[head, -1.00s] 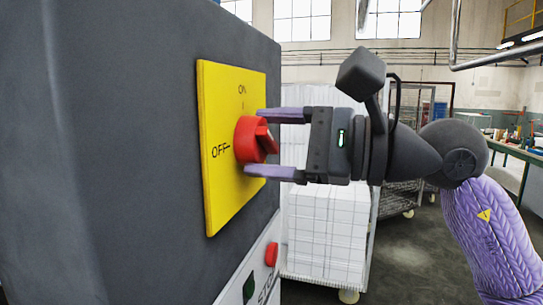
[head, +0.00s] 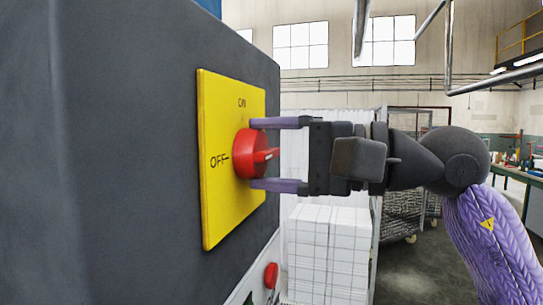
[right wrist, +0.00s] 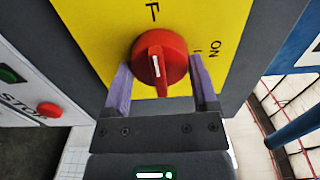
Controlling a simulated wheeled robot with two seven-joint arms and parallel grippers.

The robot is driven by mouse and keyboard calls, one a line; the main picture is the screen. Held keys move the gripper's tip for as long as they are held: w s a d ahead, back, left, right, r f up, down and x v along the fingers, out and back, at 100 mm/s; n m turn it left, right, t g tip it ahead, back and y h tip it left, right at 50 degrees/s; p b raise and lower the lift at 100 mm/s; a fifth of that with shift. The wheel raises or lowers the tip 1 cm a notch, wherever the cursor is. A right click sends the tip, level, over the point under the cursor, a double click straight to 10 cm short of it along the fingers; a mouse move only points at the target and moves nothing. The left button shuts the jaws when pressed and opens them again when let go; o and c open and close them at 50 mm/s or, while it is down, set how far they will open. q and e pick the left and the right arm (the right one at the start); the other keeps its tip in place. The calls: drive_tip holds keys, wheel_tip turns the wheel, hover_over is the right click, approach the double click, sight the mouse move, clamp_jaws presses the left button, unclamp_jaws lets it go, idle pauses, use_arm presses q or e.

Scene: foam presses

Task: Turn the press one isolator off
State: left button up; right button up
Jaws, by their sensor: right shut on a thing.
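The press isolator is a red rotary knob (head: 246,153) on a yellow plate (head: 222,215) marked ON at the top and OFF at the left. My right gripper (head: 262,154) is shut on the knob, with one purple finger above it and one below. The knob's raised bar lies about level, in line with the OFF mark. In the right wrist view the knob (right wrist: 172,52) sits between the fingers (right wrist: 160,85), and the white line on its bar runs toward the partly cropped OFF lettering. My left gripper is not in view.
The dark grey press cabinet (head: 130,150) fills the left. A red button (head: 271,275) sits on a pale panel below the plate; a green button (right wrist: 8,73) also shows in the wrist view. A rack with white blocks (head: 328,250) stands behind my gripper.

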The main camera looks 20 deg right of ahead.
idle(0.4)
drive_tip(key=o, duration=1.1)
drive_tip(key=b+v, duration=0.3)
drive_tip(key=v, duration=0.7)
